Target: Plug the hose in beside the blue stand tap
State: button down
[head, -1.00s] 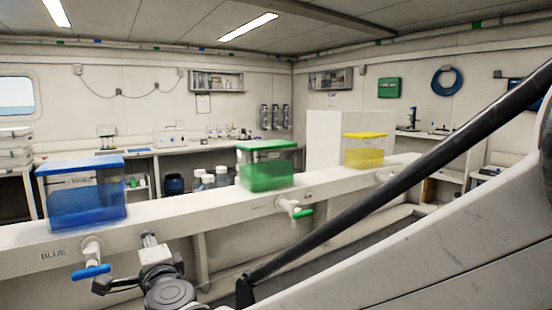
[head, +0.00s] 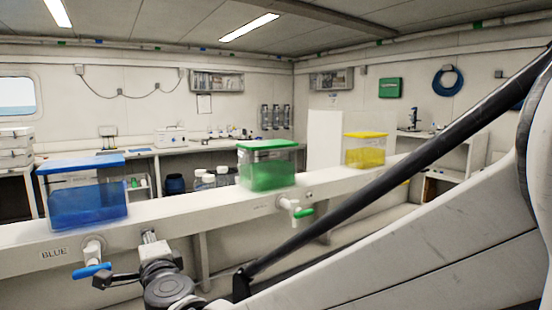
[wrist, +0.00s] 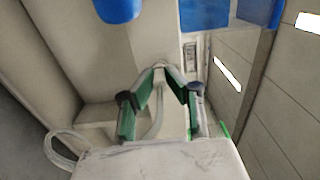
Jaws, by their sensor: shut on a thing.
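The blue stand tap (head: 93,262) with its blue handle sticks out of the front of the pale beam, beside the label BLUE and below the blue tank (head: 90,208). In the wrist view a blue rounded part, apparently the tap handle (wrist: 118,8), shows at the top, ahead and left of my gripper (wrist: 160,70). The green-lined fingers converge on a pale hose (wrist: 155,110), whose end is small at the fingertips. A pale loop, apparently the same hose, hangs at lower left. In the head view my wrist is right of the tap; its fingers and the socket are not clear.
The beam (head: 215,215) runs across the front. It carries a green tank (head: 267,167) with a green-handled tap (head: 301,212), and a yellow tank (head: 365,150) farther right. Benches stand along the back wall. My own arm covers the lower right of the head view.

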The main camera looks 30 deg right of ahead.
jog(key=c, duration=1.7)
grip_release()
jog(key=shift+o, duration=0.2)
jog(key=s+d, duration=0.1)
jog(key=s, duration=1.1)
jog(key=shift+d, duration=0.15)
